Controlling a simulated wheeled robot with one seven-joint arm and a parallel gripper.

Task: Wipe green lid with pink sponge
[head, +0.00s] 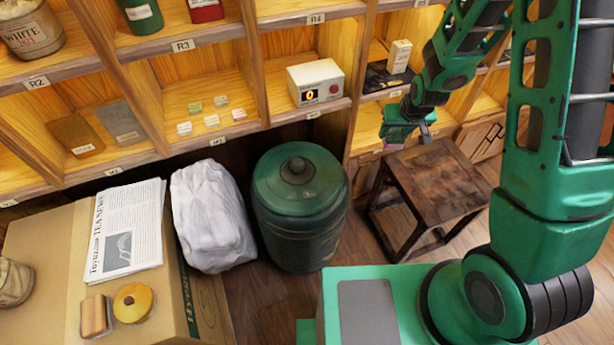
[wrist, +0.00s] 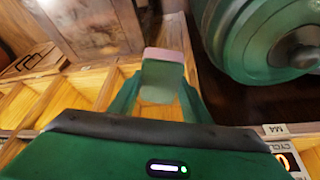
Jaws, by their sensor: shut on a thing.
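The green lid (head: 298,178) with its dark round knob sits on a dark green canister on the floor in front of the shelf. It also shows at the upper right of the wrist view (wrist: 240,50). My gripper (wrist: 158,82) is shut on a small block with a pink edge, which looks like the pink sponge (wrist: 164,54); its near face looks grey-green. In the head view my gripper (head: 405,125) is near the shelf front, right of the canister and apart from the lid. The sponge cannot be made out clearly there.
A dark wooden stool (head: 435,170) stands right of the canister, near my gripper. A white wrapped bundle (head: 210,215) stands close on the canister's left. A white device with a red button (head: 316,82) sits on the shelf above. A cardboard box (head: 60,300) carries a newspaper.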

